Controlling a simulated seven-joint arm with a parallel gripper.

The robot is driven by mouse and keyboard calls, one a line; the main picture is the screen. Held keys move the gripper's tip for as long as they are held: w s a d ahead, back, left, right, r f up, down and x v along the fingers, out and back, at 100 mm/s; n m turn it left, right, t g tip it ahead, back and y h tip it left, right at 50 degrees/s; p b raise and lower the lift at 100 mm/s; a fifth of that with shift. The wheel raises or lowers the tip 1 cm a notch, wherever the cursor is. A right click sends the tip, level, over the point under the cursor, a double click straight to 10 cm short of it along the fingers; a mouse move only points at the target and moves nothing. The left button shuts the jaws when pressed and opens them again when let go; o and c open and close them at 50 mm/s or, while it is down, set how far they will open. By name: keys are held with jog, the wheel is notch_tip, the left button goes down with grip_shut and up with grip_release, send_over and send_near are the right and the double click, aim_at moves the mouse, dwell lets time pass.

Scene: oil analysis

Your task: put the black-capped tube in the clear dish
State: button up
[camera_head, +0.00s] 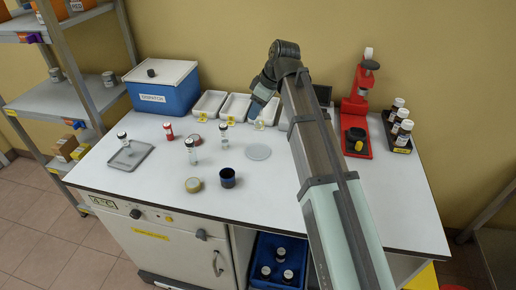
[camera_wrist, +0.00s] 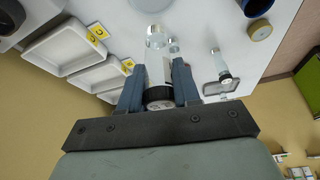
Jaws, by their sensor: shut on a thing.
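My gripper (camera_head: 257,107) is above the bench, in front of the white trays. In the wrist view, its blue fingers (camera_wrist: 159,88) are shut on a tube with a black ribbed cap (camera_wrist: 158,95). The clear dish (camera_head: 257,152), a pale round disc, lies flat on the bench, below and slightly left of the gripper in the head view. Its edge also shows at the top of the wrist view (camera_wrist: 150,5).
Several vials stand at left, one (camera_head: 122,137) on a grey tray (camera_head: 118,162). A dark blue cup (camera_head: 227,178) and a round yellowish lid (camera_head: 193,185) are in front. White trays (camera_head: 209,103) line the back. A red stand (camera_head: 356,112) and a vial rack (camera_head: 398,142) are at right.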

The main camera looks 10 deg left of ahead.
aim_at(260, 129)
jog(key=shift+f, duration=5.1)
jog(key=shift+f, duration=0.15)
jog(key=o, duration=1)
jog(key=shift+o, duration=0.2)
jog(key=w+v, duration=0.1)
jog(key=v, duration=1.1)
jog(key=shift+s, duration=0.45)
